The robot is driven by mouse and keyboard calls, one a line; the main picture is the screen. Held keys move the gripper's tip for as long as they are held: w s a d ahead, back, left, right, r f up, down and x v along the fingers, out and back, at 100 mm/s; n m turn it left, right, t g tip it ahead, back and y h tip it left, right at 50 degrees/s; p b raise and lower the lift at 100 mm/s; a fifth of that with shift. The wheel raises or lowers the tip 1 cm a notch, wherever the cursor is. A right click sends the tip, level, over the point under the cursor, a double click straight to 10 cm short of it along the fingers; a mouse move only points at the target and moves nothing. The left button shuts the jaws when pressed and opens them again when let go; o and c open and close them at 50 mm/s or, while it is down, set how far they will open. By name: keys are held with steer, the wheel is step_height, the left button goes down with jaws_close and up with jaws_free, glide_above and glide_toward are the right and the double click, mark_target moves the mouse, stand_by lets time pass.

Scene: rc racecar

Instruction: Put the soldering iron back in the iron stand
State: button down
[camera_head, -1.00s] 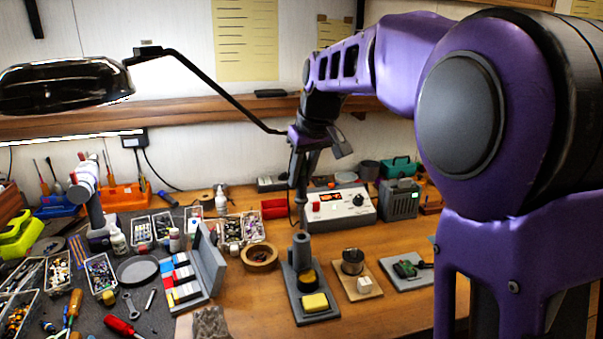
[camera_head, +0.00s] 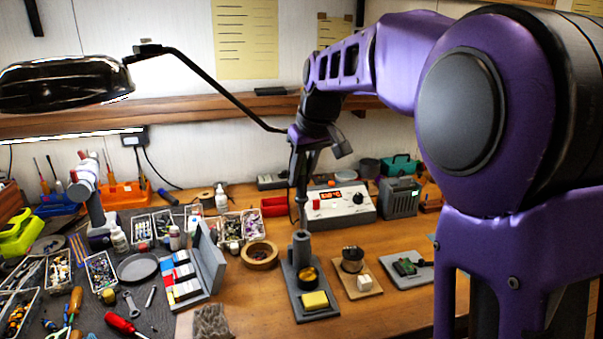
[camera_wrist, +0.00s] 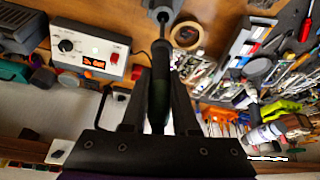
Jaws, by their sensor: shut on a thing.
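My gripper (camera_head: 302,184) points down above the bench and is shut on the soldering iron. In the wrist view the dark iron handle (camera_wrist: 159,95) lies between the two fingers of my gripper (camera_wrist: 160,74), with the thin shaft pointing away from me. The iron stand (camera_head: 301,265) is a grey base with an upright grey tube, a round brass-coloured pad and a yellow sponge (camera_head: 314,299). The iron hangs roughly upright over the tube, its lower end at the tube's mouth. The stand also shows in the wrist view (camera_wrist: 165,5). I cannot tell how far the tip is inside.
A white soldering station (camera_head: 338,205) stands behind the stand. A solder spool (camera_head: 353,258) is on its right, a wooden ring dish (camera_head: 259,254) and an open grey case (camera_head: 208,262) on its left. A black lamp (camera_head: 62,84) hangs at the upper left.

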mark_target(304, 202)
steer(key=shift+f, duration=0.1)
steer(key=shift+f+b, duration=3.1)
steer(key=shift+f, duration=1.3)
steer(key=shift+c, duration=1)
jaws_free()
steer(key=shift+r, duration=0.1)
steer(key=shift+w+p+v, duration=0.15)
steer(key=shift+p+v, duration=1.3)
steer(key=shift+v, duration=0.75)
steer(key=shift+w+p+v, duration=0.15)
steer(key=shift+p+v, duration=1.25)
steer(key=shift+v, duration=0.8)
steer(key=shift+a+r, duration=0.15)
